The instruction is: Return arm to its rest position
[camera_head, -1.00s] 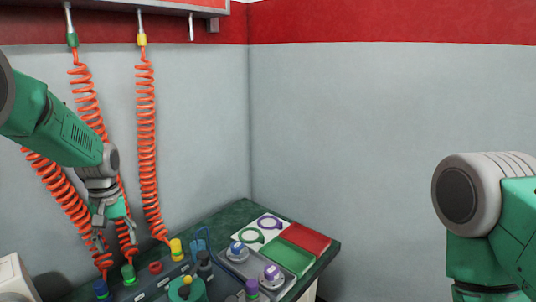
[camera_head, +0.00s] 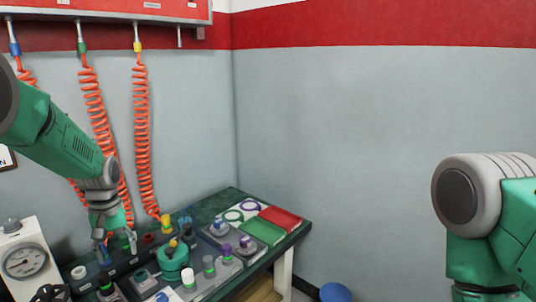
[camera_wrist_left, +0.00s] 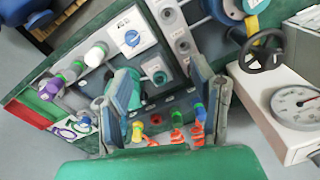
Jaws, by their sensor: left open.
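My left arm, green with grey joints, comes in from the left in the head view. Its gripper (camera_head: 116,248) points down over the back left part of the bench (camera_head: 296,235), near the hose ends. In the left wrist view the two fingers (camera_wrist_left: 165,85) are spread with nothing held between them. The bench panel with its fittings shows beyond them. Contact with the bench fittings cannot be told. My right arm stands at the right edge of the head view; its gripper is out of view.
Coiled orange hoses (camera_head: 142,120) hang behind the left gripper. A pressure gauge box (camera_head: 22,262) stands at the left. A teal round fitting (camera_head: 174,262) and several capped fittings fill the bench. Green (camera_head: 262,230) and red (camera_head: 281,217) pads lie at its right end. The floor right of the bench looks clear, apart from a blue round object (camera_head: 335,292).

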